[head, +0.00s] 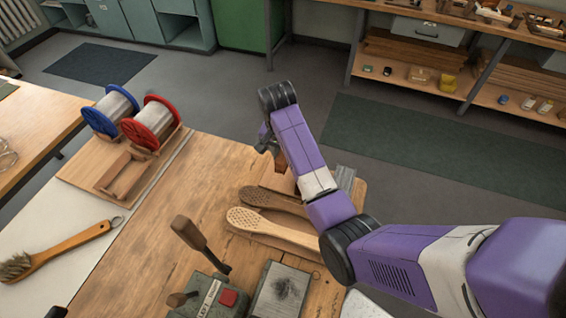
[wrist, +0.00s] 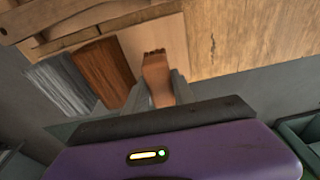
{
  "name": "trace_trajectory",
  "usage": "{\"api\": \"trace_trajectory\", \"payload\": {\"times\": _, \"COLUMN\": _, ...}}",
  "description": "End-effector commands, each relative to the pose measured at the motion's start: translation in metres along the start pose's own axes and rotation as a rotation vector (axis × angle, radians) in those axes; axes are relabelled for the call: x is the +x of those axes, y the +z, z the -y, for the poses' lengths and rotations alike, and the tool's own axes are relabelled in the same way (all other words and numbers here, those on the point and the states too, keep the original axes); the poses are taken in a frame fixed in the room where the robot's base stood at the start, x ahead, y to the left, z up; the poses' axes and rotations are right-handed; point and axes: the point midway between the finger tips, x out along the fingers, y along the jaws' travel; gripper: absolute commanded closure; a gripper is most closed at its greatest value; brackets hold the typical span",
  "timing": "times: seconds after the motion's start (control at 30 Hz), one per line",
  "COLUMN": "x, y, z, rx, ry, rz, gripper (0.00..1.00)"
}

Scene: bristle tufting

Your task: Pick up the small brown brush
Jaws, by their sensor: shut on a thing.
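In the wrist view, my gripper (wrist: 158,87) is shut on a small brown piece (wrist: 156,72) that I take for the small brown brush. Its narrow end with small bumps sticks out between the two grey fingers. The rest of it is hidden behind the gripper body. In the head view, my gripper (head: 268,142) is at the far edge of the wooden bench, partly hidden by my arm.
Two perforated wooden brush blanks, one darker (head: 272,201) and one pale (head: 268,226), lie beside my arm. A grey bundle (wrist: 60,85) and a brown bundle (wrist: 103,68) lie near the gripper.

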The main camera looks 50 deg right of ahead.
Motion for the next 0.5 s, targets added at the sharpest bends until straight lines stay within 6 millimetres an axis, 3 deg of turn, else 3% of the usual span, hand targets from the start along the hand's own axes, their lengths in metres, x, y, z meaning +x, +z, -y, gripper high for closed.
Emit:
{"api": "trace_trajectory", "payload": {"times": 0.3, "x": -0.081, "y": -0.012, "z": 0.001, "rx": 0.001, "ry": -0.004, "rz": -0.003, "gripper": 1.00}}
{"api": "trace_trajectory", "payload": {"times": 0.5, "x": -0.115, "y": -0.017, "z": 0.001, "rx": 0.000, "ry": -0.002, "rz": -0.001, "gripper": 1.00}}
